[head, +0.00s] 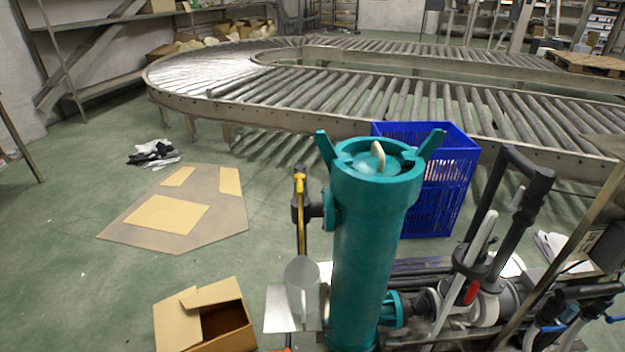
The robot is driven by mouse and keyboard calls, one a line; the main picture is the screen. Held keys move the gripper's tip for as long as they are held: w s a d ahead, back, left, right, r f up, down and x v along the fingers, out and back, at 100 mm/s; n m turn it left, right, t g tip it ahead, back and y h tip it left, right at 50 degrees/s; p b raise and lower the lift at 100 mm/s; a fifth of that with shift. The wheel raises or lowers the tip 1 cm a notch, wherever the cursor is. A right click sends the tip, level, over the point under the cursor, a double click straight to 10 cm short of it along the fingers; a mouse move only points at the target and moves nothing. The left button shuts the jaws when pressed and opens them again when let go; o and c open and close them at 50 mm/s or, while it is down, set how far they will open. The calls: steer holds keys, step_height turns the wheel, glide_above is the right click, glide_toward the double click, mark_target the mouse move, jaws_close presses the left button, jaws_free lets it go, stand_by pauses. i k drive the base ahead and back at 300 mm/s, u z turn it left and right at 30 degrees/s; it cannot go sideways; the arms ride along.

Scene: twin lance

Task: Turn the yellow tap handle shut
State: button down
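The yellow tap handle (302,235) is a long narrow lever. It stands roughly upright in the picture, along a dark tap body (298,208). The tap joins the left side of a tall teal cylinder (365,255) through a short dark fitting. A grey jug (303,283) with a handle shows below the tap, at a pale flat plate (276,308). Whether water runs from the tap cannot be told. I cannot make out my gripper in the head view, and nothing is seen touching the yellow handle.
An open cardboard box (205,318) stands at lower left. Flattened cardboard (215,222) lies on the green floor. A blue crate (455,165) is behind the cylinder. Black tubes and equipment (505,215) crowd the right. A roller conveyor (290,115) curves behind.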

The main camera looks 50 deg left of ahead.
mark_target(299, 178)
steer(key=u, duration=1.65)
